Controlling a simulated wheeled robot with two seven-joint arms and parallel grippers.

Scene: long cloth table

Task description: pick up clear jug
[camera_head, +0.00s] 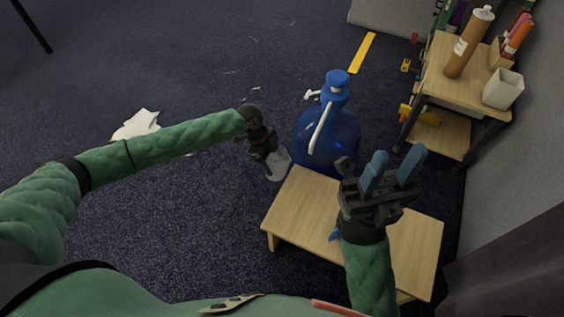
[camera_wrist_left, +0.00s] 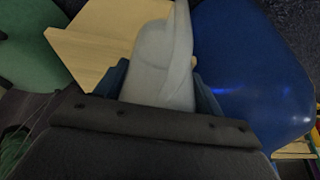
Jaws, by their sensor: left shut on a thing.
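A pale translucent jug (camera_head: 278,163) is at my left gripper (camera_head: 268,152), beside the far left corner of the low wooden table (camera_head: 300,205). In the left wrist view the jug (camera_wrist_left: 160,65) sits between the dark blue fingers, and the gripper is shut on it. The gripper hides its lower part in that view. My right gripper (camera_head: 391,170) is over the table with its two blue fingers apart, open and empty.
A large blue water bottle (camera_head: 325,138) with a pump stands just right of the jug, behind the table. A wooden shelf (camera_head: 450,85) with a brown tube (camera_head: 468,42) and white cup (camera_head: 503,90) stands at right. White debris (camera_head: 137,124) lies on the dark carpet, mostly clear at left.

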